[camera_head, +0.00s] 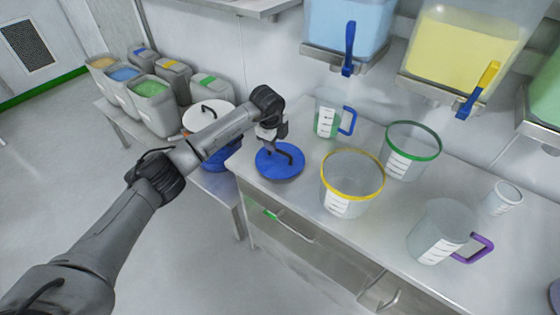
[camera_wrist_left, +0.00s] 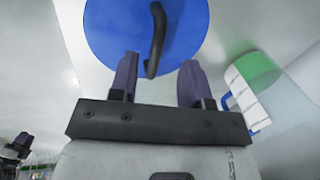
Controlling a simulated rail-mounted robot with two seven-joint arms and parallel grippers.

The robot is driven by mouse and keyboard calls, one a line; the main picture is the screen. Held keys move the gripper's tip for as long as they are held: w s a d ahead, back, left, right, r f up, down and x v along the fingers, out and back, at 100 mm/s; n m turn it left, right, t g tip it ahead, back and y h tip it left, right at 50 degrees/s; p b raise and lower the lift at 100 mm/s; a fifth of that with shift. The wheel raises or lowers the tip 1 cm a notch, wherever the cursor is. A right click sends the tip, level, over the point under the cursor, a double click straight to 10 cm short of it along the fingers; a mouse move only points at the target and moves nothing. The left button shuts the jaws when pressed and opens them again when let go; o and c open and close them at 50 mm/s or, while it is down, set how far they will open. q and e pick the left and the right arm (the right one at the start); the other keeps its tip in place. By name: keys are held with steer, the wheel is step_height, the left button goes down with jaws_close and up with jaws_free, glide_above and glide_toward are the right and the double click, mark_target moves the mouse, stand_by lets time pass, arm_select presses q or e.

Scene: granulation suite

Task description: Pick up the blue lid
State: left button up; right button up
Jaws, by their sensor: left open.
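The blue lid (camera_head: 279,165) is a round disc with a black arched handle, lying flat on the steel counter near its left end. My left gripper (camera_head: 271,143) comes down from above, at the lid's handle. In the left wrist view the lid (camera_wrist_left: 110,28) fills the top, and its black handle (camera_wrist_left: 156,35) reaches toward the gap between the two dark fingers of my left gripper (camera_wrist_left: 159,62). The fingers are apart and nothing is gripped. Whether they touch the handle cannot be told.
On the counter (camera_head: 305,205) stand a yellow-rimmed tub (camera_head: 352,178), a green-rimmed tub (camera_head: 413,150), a blue-handled jug (camera_head: 330,115) and a purple-handled jug (camera_head: 440,230). Hoppers of blue (camera_head: 345,25) and yellow (camera_head: 460,45) material hang above. A white-lidded container (camera_head: 204,113) stands left.

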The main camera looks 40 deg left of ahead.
mark_target(280, 156)
arm_select(q)
steer(key=shift+w+f+b, duration=0.2)
steer(key=shift+f+b, duration=0.35)
steer(key=shift+f, duration=0.8)
steer(key=shift+w+f+b, duration=0.15)
steer(key=shift+f+b, duration=0.35)
steer(key=shift+f, duration=0.8)
steer(key=shift+r, duration=0.1)
jaws_close()
